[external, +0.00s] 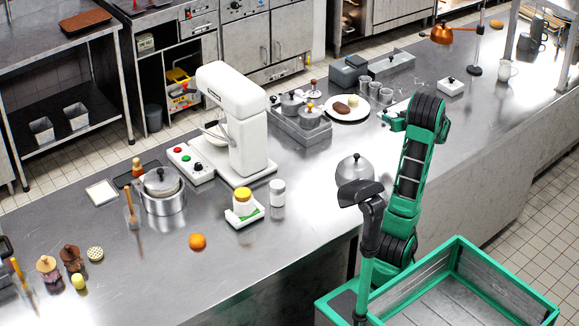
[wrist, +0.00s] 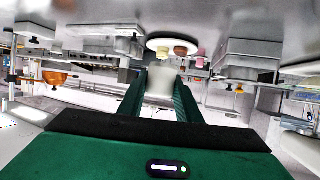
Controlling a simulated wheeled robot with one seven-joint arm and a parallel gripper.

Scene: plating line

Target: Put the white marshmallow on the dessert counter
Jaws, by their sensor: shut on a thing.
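My gripper (external: 388,117) is above the long steel counter (external: 330,150), to the right of the white plate (external: 345,118). In the wrist view its two green fingers (wrist: 160,100) are closed on a pale white, rounded block, which looks like the white marshmallow (wrist: 160,80). In the external view the marshmallow is too small to make out at the fingertips. The plate holds a brown item (external: 341,108) and a yellowish item (external: 353,101); it also shows beyond the marshmallow in the wrist view (wrist: 151,44). Which part is the dessert counter is not marked.
Several grey cups (external: 374,89) stand close to my gripper. A pot set (external: 308,116) and a white stand mixer (external: 235,120) are to the left. A domed metal lid (external: 354,169) sits near the front edge.

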